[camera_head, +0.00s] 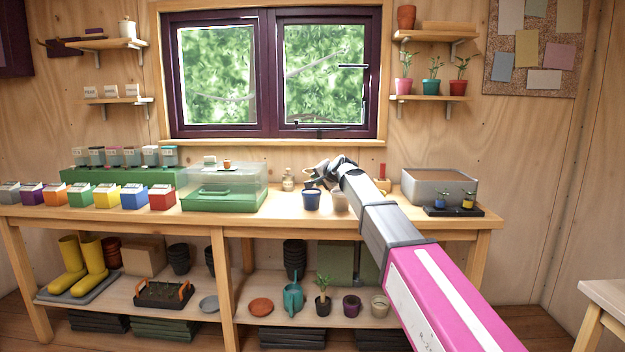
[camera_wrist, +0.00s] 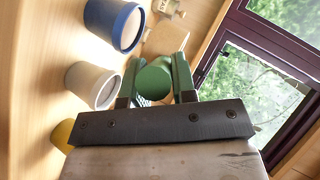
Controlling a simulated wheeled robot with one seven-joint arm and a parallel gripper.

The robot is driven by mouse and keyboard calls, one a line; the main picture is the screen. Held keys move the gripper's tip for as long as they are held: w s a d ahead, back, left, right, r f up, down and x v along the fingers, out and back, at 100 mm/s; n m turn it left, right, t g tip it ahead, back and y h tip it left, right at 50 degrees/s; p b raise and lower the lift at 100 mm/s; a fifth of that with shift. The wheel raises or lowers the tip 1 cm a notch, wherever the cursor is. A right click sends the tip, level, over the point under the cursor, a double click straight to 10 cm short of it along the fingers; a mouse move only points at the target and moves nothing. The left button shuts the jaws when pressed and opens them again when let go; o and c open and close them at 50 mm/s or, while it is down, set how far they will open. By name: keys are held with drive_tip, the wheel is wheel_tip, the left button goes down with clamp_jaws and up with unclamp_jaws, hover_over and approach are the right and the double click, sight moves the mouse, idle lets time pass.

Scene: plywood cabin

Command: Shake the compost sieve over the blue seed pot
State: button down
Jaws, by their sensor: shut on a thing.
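The blue seed pot (camera_head: 311,200) stands upright on the bench below the window. It also shows at the upper left of the wrist view (camera_wrist: 127,27), with pale contents. My gripper (camera_head: 318,172) is above and close to the blue pot and the pale pot beside it. In the wrist view my gripper (camera_wrist: 155,84) is shut on a round green part, which looks like the handle of the compost sieve (camera_wrist: 153,82). A small patch of mesh shows beside it. Most of the sieve is hidden by my gripper, so its tilt cannot be told.
A pale pot (camera_head: 340,202) stands right of the blue pot, and a yellow pot (camera_wrist: 62,134) shows in the wrist view. A small bottle (camera_head: 288,180) stands behind. A green propagator (camera_head: 225,187) is left; a grey bin (camera_head: 440,185) is right. Bench front is partly clear.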

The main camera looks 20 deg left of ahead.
drive_tip(key=a, duration=0.4)
idle(2.6)
drive_tip(key=shift+r, duration=0.1)
wheel_tip(320, 180, up, 6)
drive_tip(key=shift+f, duration=0.1)
idle(0.6)
drive_tip(key=shift+d, duration=0.1)
